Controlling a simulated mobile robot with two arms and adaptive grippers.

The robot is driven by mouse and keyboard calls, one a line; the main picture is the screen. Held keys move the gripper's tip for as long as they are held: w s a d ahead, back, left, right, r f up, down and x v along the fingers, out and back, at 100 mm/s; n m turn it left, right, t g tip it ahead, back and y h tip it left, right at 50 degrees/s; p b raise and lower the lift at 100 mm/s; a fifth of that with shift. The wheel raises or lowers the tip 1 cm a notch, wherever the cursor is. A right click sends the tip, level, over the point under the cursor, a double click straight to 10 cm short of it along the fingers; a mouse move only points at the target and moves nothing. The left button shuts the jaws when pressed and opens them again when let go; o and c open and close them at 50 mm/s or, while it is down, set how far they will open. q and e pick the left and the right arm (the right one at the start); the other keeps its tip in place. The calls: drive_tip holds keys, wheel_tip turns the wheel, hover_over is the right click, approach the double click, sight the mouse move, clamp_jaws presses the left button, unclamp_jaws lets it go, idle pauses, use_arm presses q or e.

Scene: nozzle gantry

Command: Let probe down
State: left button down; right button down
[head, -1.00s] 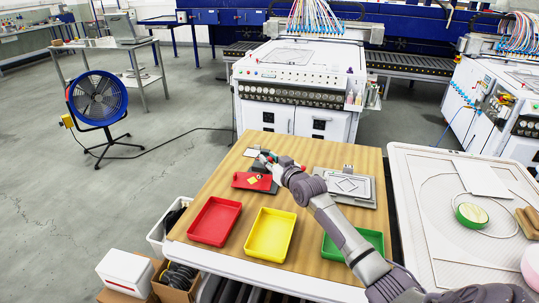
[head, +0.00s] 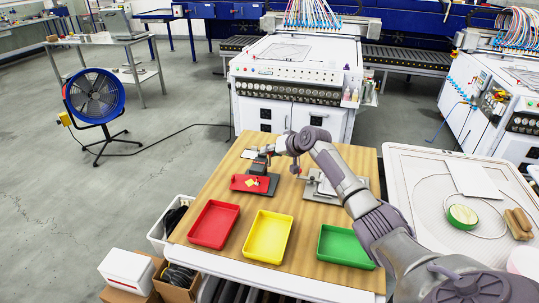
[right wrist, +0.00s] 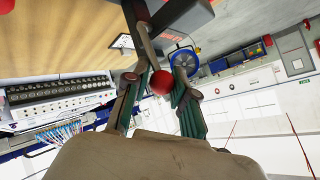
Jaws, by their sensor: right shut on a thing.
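The probe stand (head: 259,164), a small dark fixture, stands on the wooden table top just behind a red plate (head: 247,183) with a yellow piece on it. My right gripper (head: 268,150) is at the top of this stand, reaching in from the right. In the right wrist view its two green-lined fingers close around a red ball knob (right wrist: 161,82) at the end of a metal lever (right wrist: 146,45). The probe tip and its gap to the plate are too small to make out. My left gripper is not in view.
Red (head: 214,224), yellow (head: 268,237) and green (head: 346,246) trays line the table's front. A metal fixture plate (head: 322,186) lies right of the stand, partly behind my arm. A white bench (head: 430,185) stands at the right. Bare wood lies between the trays and fixtures.

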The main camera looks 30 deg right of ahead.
drive_tip(key=shift+f+g+y, duration=0.3)
drive_tip(key=shift+f+g, duration=0.1)
drive_tip(key=shift+f, duration=0.05)
drive_tip(key=c, duration=1)
unclamp_jaws()
drive_tip(key=shift+o, duration=0.4)
drive_tip(key=shift+w+r, duration=0.15)
drive_tip(key=shift+r, duration=0.1)
drive_tip(key=v, duration=1.2)
drive_tip(key=shift+f, duration=0.15)
